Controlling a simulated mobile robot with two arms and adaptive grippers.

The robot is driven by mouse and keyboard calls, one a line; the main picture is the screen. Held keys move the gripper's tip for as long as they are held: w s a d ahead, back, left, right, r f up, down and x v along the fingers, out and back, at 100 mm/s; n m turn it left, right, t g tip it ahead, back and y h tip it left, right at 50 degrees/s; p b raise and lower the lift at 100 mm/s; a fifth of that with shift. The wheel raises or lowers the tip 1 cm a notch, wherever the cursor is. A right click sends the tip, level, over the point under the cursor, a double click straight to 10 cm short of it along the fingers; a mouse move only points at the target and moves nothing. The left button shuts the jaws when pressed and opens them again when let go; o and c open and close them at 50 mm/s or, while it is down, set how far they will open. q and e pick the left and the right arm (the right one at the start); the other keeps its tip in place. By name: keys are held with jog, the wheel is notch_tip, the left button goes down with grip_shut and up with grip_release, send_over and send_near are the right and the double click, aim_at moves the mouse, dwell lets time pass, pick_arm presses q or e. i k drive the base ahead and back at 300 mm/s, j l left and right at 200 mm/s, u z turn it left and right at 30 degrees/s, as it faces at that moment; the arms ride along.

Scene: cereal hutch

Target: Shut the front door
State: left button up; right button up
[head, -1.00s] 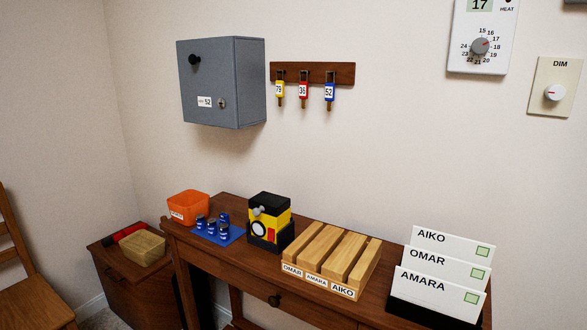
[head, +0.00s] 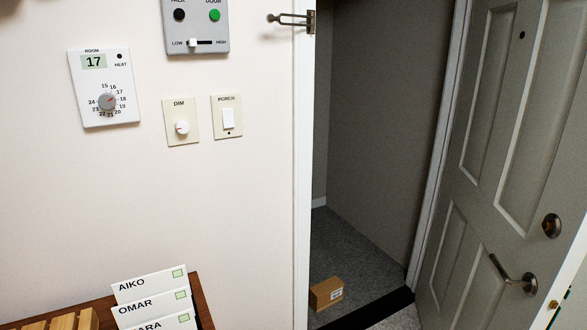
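The front door (head: 488,165) is a grey-green panelled door at the right of the head view. It stands open, swung inward, with the doorway clear to its left. It has a lever handle (head: 515,277), a round lock (head: 551,225) above it and a small peephole near the top. The white door frame (head: 303,180) bounds the opening on the left, with a metal swing-bar latch (head: 291,20) on it. Neither gripper is in view.
A cardboard parcel (head: 327,293) lies on the grey floor beyond the dark threshold (head: 375,312). A table with name cards (head: 150,285) stands at lower left. A thermostat (head: 104,88), dimmer (head: 181,122), porch switch (head: 227,117) and intercom panel (head: 196,25) are on the wall.

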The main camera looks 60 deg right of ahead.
aim_at(515, 186)
jog(key=k+z, duration=0.1)
jog(key=z, duration=0.3)
jog(key=l+z, duration=0.15)
jog(key=z, duration=0.25)
jog(key=k+l+z, duration=0.1)
jog(key=z, duration=0.35)
